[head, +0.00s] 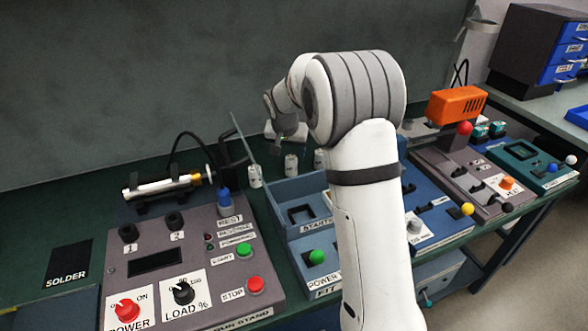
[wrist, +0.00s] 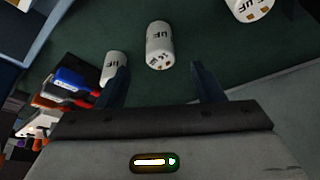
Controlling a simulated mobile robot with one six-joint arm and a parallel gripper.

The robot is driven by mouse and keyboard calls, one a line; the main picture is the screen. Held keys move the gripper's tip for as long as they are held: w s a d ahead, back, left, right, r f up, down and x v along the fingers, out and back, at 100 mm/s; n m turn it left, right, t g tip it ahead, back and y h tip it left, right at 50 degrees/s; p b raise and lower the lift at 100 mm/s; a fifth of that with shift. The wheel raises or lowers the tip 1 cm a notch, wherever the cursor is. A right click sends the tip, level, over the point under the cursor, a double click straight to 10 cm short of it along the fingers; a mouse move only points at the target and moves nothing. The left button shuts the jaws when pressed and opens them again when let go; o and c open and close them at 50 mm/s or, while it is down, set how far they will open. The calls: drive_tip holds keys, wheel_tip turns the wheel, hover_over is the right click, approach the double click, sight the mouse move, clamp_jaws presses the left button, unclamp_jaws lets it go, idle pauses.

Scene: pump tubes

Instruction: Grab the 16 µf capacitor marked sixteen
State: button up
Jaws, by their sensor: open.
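Three white cylindrical capacitors stand on the dark green bench. In the wrist view they are a left one (wrist: 112,68), a middle one (wrist: 159,45) and a right one (wrist: 247,9) cut by the top edge.
A grey run stand (head: 195,260) and other control boxes line the front. The green wall rises behind.

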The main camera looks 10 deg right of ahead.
sight(291, 158)
drive_tip(key=x, duration=0.6)
drive_tip(key=shift+w+d+f+p, duration=0.1)
drive_tip(key=shift+w+f+p, duration=0.2)
drive_tip(key=shift+w, duration=0.1)
drive_tip(key=shift+c, duration=0.3)
drive_tip(key=c, duration=1)
